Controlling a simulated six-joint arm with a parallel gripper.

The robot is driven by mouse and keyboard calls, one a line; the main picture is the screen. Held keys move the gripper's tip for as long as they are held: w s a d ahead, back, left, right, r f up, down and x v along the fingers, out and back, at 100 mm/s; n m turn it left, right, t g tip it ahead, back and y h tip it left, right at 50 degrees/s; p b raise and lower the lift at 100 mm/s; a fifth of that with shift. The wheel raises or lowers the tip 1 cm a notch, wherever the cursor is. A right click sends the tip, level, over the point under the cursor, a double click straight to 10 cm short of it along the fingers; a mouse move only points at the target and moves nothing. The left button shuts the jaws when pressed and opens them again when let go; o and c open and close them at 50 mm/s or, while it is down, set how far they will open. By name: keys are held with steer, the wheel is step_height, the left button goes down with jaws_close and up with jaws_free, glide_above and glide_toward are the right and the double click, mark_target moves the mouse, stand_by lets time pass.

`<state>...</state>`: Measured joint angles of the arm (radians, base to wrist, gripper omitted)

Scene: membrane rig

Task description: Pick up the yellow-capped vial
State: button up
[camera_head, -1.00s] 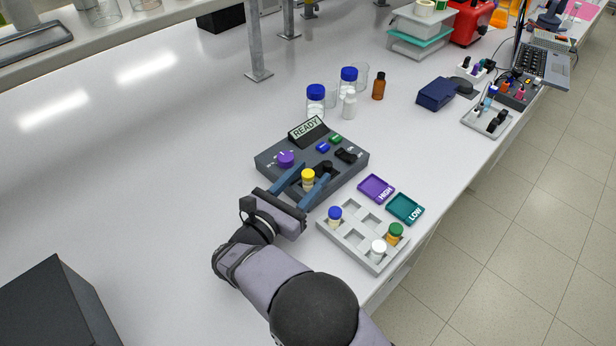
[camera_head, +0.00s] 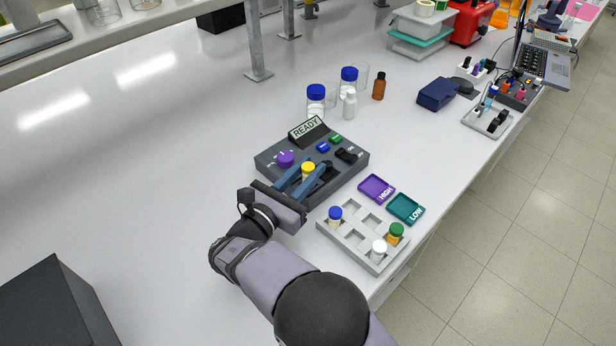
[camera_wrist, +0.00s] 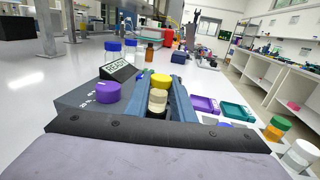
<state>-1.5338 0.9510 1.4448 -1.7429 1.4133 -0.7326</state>
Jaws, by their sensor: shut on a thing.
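The yellow-capped vial (camera_head: 308,168) stands upright at the dark grey rig (camera_head: 268,164), which has a purple knob (camera_head: 285,158) and a display reading READY. In the wrist view the vial (camera_wrist: 158,97) shows its yellow cap, with a pale body below. My gripper (camera_head: 302,180) reaches over the rig from the front, its two blue fingers closed in on both sides of the vial. In the wrist view the fingers (camera_wrist: 162,102) flank the vial.
A grey rack (camera_head: 345,247) with blue-, green- and white-capped vials stands close to the right of my gripper. Purple HIGH (camera_head: 376,188) and teal LOW (camera_head: 405,209) trays lie beyond it. Bottles (camera_head: 348,82) stand behind the rig.

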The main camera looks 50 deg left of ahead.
mark_target(308, 166)
step_height(308, 166, up, 8)
steer(key=shift+f+b, duration=0.1)
steer(key=shift+b, duration=0.5)
